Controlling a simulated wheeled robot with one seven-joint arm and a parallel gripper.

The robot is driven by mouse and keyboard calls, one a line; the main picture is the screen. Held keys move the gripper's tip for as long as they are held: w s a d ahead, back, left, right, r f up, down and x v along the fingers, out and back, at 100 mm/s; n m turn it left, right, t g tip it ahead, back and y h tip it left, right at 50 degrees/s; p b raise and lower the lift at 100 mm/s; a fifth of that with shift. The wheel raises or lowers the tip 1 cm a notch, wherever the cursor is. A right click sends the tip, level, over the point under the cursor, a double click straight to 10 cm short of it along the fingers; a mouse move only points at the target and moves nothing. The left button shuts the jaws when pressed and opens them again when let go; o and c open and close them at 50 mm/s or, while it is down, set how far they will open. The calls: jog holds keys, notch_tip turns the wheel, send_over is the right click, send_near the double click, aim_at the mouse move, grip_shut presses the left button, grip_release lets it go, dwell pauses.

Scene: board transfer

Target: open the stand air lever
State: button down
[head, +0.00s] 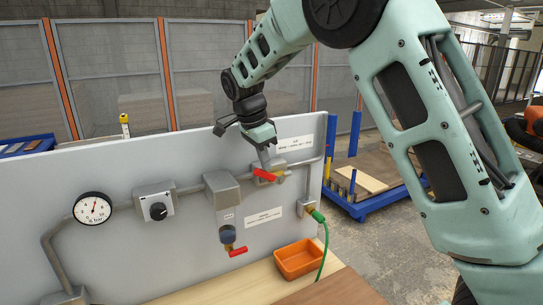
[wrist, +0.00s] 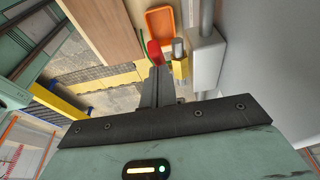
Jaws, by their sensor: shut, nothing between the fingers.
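A red lever (head: 266,174) sits on a valve with a grey block (head: 272,165) at the upper right of the panel, under a printed label. It lies roughly across the picture, along the pipe. In the wrist view the red lever (wrist: 155,52) shows just beyond the fingertips, beside a brass-coloured valve body (wrist: 180,68). My gripper (head: 265,165) points down at this lever, fingers shut and empty. It also shows in the wrist view (wrist: 158,72). I cannot tell whether the fingertips touch the lever. A second red lever (head: 238,251) sits below the filter unit (head: 224,195).
The grey panel (head: 120,240) carries a pressure gauge (head: 92,208), a black knob (head: 158,211) and pipes. An orange bin (head: 298,260) stands on the wooden bench below. A green hose (head: 323,245) hangs from the right outlet. Blue racks (head: 365,208) stand behind.

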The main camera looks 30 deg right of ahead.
aim_at(254, 172)
jog(key=a+f+h+b, duration=0.2)
jog(key=h, duration=0.1)
jog(key=shift+a+f, duration=0.1)
jog(key=shift+f, duration=0.05)
jog(key=shift+a+f+h+b, duration=0.25)
jog(key=shift+f+h+b, duration=0.15)
jog(key=shift+h+b, duration=0.35)
jog(key=shift+a+f+h+b, duration=0.25)
jog(key=shift+f+h+b, duration=0.1)
jog(key=shift+h+b, duration=0.4)
jog(key=shift+d, duration=0.1)
